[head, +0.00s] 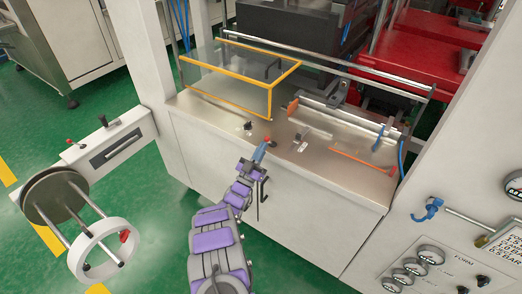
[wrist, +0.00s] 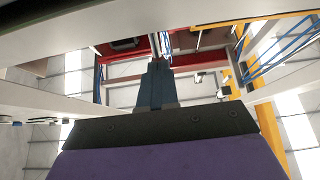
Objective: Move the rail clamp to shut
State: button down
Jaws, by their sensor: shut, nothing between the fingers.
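My gripper (head: 259,153) is at the front edge of the machine's steel deck (head: 215,110) in the head view. Its dark blue fingers are together and empty, and they show in the middle of the wrist view (wrist: 157,75). A small red-orange tip (head: 267,140) shows right at the fingertips; I cannot tell if they touch. A metal rail (head: 335,112) runs across the deck to the right, with an orange block at its left end and a blue lever (head: 379,138) near its right end. I cannot tell for sure which part is the rail clamp, nor its position.
A clear guard with a yellow frame (head: 270,88) stands on the deck behind my gripper. A small metal fitting (head: 302,141) sits to the right. A white handwheel (head: 100,250) is at the lower left, and a gauge panel (head: 420,265) at the lower right.

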aim_at(267, 136)
dwell(0.4)
jog(key=r+g+y+p, duration=0.1)
jog(key=w+d+r+g+y+p, duration=0.1)
jog(key=p, duration=0.1)
jog(key=r+g+p, duration=0.1)
jog(key=p, duration=0.1)
jog(key=shift+w+d+g+y, duration=0.15)
jog(key=shift+w+g+y, duration=0.2)
jog(key=shift+g+y, duration=0.05)
jog(key=shift+w+d+r+g+y+p, duration=0.35)
jog(key=shift+w+r+g+y+p, duration=0.3)
jog(key=shift+p, duration=0.55)
jog(key=shift+w+d+r+g+y+p, duration=0.4)
jog(key=shift+g+p, duration=0.55)
jog(key=shift+p, duration=0.3)
jog(key=g+p, duration=0.1)
jog(key=p, duration=0.1)
jog(key=w+d+y+p, duration=0.1)
jog(key=p, duration=0.1)
jog(key=shift+w+r+g+y, duration=0.2)
jog(key=shift+r+g+y, duration=0.05)
jog(key=shift+r+g, duration=0.15)
jog(key=p, duration=0.1)
jog(key=w+d+g+y+p, duration=0.1)
jog(key=p, duration=0.1)
jog(key=shift+f+g, duration=0.25)
jog(key=shift+g, duration=0.05)
jog(key=shift+w+d+f+p, duration=0.1)
jog(key=shift+w+f+p, duration=0.15)
jog(key=shift+p, duration=0.65)
